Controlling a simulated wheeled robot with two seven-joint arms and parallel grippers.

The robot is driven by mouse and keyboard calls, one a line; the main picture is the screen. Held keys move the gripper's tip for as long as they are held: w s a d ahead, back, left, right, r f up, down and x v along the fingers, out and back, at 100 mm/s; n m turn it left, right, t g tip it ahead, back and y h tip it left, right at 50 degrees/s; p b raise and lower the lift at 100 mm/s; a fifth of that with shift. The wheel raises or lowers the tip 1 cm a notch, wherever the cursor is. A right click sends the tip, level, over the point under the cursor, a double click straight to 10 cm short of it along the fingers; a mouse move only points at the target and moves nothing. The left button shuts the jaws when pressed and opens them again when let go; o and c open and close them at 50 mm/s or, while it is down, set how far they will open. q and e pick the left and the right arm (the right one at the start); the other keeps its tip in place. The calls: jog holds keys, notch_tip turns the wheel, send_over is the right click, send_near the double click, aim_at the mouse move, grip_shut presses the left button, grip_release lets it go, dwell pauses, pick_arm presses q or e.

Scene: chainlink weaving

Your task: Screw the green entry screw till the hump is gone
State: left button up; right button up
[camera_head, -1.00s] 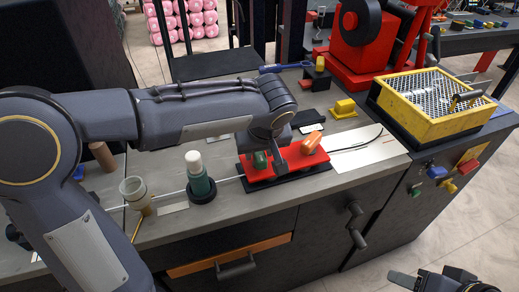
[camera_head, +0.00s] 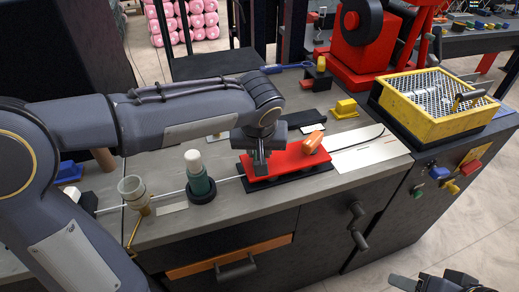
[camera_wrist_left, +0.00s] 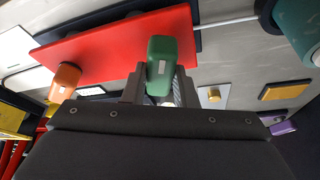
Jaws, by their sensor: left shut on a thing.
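The red block (camera_head: 285,160) lies on a black base on the bench. The green entry screw (camera_wrist_left: 162,62) stands at one end of the red block in the left wrist view; the head view hides it behind my gripper. My left gripper (camera_head: 261,168) is over that end, its fingers shut around the green screw's head. An orange screw (camera_head: 312,142) sits tilted at the block's other end, untouched. A thin pale wire (camera_head: 228,180) runs to the green screw's end. I cannot make out a hump. My right gripper (camera_head: 425,285) is at the lower right edge, partly cut off.
A green bottle with a white cap (camera_head: 198,178) and a clear cup (camera_head: 134,190) stand left of the block. A white plate (camera_head: 365,152) lies to its right. A yellow block (camera_head: 345,108) and yellow mesh basket (camera_head: 410,115) are farther back.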

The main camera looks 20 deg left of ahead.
pick_arm(q)
jog(key=o, duration=1)
jog(key=v, duration=0.8)
